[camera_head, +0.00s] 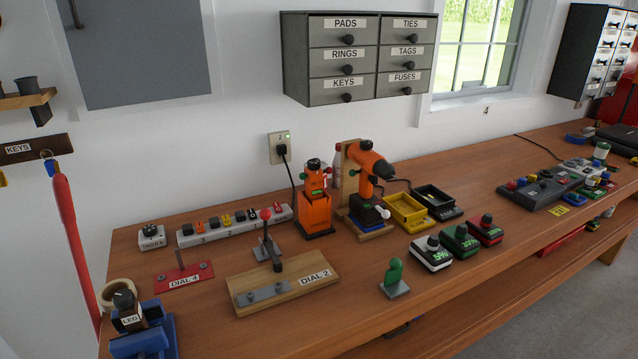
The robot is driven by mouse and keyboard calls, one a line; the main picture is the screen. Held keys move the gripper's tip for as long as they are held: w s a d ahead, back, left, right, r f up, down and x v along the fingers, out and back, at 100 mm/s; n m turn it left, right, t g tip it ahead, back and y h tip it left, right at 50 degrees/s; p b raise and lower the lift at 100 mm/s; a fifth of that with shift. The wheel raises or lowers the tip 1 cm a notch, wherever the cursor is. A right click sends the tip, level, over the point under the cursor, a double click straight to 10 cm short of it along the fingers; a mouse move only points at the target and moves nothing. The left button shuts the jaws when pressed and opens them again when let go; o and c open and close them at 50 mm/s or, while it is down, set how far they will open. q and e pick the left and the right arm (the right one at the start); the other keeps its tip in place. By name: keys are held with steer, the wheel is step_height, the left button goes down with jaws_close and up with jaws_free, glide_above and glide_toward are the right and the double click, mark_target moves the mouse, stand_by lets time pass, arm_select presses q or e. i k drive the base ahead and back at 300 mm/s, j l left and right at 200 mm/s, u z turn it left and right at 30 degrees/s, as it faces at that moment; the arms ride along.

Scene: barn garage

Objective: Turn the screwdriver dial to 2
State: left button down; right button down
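An orange and black power tool (367,165), which looks like the screwdriver, stands in a wooden holder (350,165) towards the back of the workbench, its nose pointing right. A dark knob shows at its top rear, but I cannot read any number or setting on it. Left of it, an orange unit (315,208) stands upright with a black knob (313,164) on top; its markings are too small to read. A board labelled DIAL 2 (314,277) with a metal plate and a dark lever lies in front. Neither of my grippers is in view.
Around them on the workbench (400,320) are a red DIAL 4 plate (184,277), a power strip (235,226), yellow (404,209) and black (434,200) bins, and dial boxes (460,240). A green knob piece (394,278) stands near the front. The front right strip is clear.

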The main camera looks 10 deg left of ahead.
mark_target(313, 165)
steer(key=i+l, duration=0.35)
steer(key=i+l+u, duration=0.15)
steer(key=l+u, duration=0.25)
steer(key=i+l+u, duration=0.1)
steer(key=u, duration=0.3)
steer(key=l+u, duration=0.45)
steer(key=i+l, duration=0.05)
